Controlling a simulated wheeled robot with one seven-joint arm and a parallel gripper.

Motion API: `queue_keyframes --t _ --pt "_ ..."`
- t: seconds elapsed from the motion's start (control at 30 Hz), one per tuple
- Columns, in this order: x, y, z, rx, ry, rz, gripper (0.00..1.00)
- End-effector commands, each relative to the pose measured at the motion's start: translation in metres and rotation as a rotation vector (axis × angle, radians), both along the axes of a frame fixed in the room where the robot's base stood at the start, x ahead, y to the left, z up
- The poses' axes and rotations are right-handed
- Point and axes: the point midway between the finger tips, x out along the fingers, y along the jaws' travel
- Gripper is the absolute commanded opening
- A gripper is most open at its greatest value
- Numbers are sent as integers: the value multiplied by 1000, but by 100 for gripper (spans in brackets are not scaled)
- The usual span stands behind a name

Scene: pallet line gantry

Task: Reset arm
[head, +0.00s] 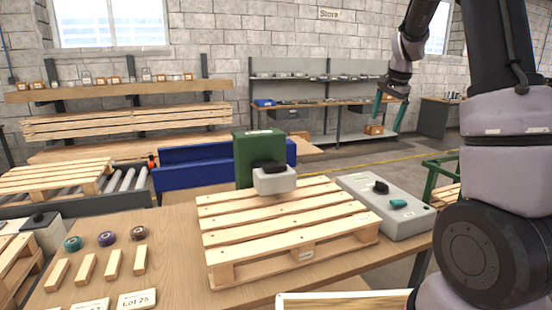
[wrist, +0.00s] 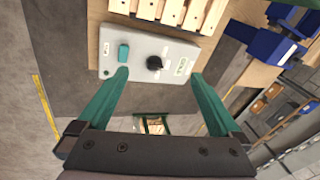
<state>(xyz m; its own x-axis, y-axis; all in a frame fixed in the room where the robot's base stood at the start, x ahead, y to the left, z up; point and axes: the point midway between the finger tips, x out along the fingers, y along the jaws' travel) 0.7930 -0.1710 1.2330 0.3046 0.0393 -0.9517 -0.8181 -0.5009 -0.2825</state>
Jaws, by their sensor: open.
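My gripper (head: 390,108) hangs at the upper right in the head view, its two green fingers apart and pointing down. In the wrist view my gripper (wrist: 160,88) is open with nothing between its fingers. Below and beyond it lies a grey control box (wrist: 186,52) with a teal switch and a black knob. The same grey control box (head: 372,212) shows in the head view on the right side of the wooden table (head: 170,240). My gripper is raised, apart from the table and everything on it.
A wooden pallet (head: 290,222) lies mid-table, with a green and grey device (head: 262,160) behind it. Several wood blocks (head: 85,268) and coloured rolls (head: 106,239) sit at left. A blue barrier (head: 205,166) stands behind. Shelving (head: 330,100) lines the back wall; open floor lies before it.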

Motion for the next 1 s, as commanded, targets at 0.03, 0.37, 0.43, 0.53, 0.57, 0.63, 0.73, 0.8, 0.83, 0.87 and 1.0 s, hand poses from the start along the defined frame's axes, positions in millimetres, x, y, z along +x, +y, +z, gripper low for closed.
queue_keyframes --t 0.03,0.37,0.43,0.53,0.57,0.63,0.73,0.8,0.83,0.87,1.0 --pt "-20 7 20 21 -28 32 100" --pt "-153 61 95 39 -185 294 100" --pt "-183 71 103 21 -219 352 100" --pt "-226 86 109 -15 -266 431 100" --pt "-238 90 109 -29 -279 455 100" --pt "-264 97 108 -62 -306 504 100" --pt "-293 105 104 -109 -335 560 100" --pt "-308 109 100 -136 -350 588 100" --pt "-312 110 98 -145 -354 598 100" --pt "-316 111 97 -153 -357 605 100" --pt "-325 113 94 -172 -364 622 100"
